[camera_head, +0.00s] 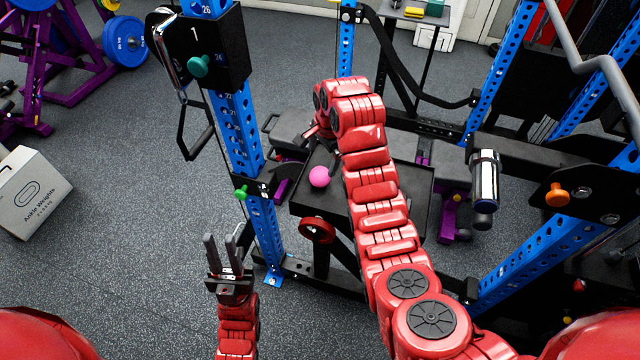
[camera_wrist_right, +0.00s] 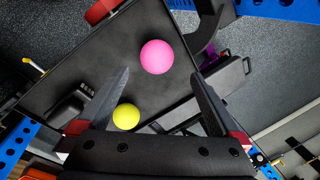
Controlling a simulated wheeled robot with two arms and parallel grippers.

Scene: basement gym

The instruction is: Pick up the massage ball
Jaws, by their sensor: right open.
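A smooth pink ball (camera_head: 319,176) rests on a black tray-like stand top (camera_head: 413,180). In the right wrist view the pink ball (camera_wrist_right: 157,57) lies ahead, between the lines of the two fingers. A yellow ball (camera_wrist_right: 126,116) lies on the same top, nearer the left finger's base. I cannot tell which ball is the massage ball. My right gripper (camera_wrist_right: 160,76) is open and empty above the top; in the head view it is partly hidden behind my arm, just beyond the pink ball. My left gripper (camera_head: 220,238) is open and empty, over the floor left of the stand.
A blue rack upright (camera_head: 240,140) stands left of the stand, with more blue rack posts at right. A red round part (camera_head: 316,230) sits at the stand's near edge. A dark device (camera_wrist_right: 68,108) lies on the top. An ankle weights box (camera_head: 28,190) is far left.

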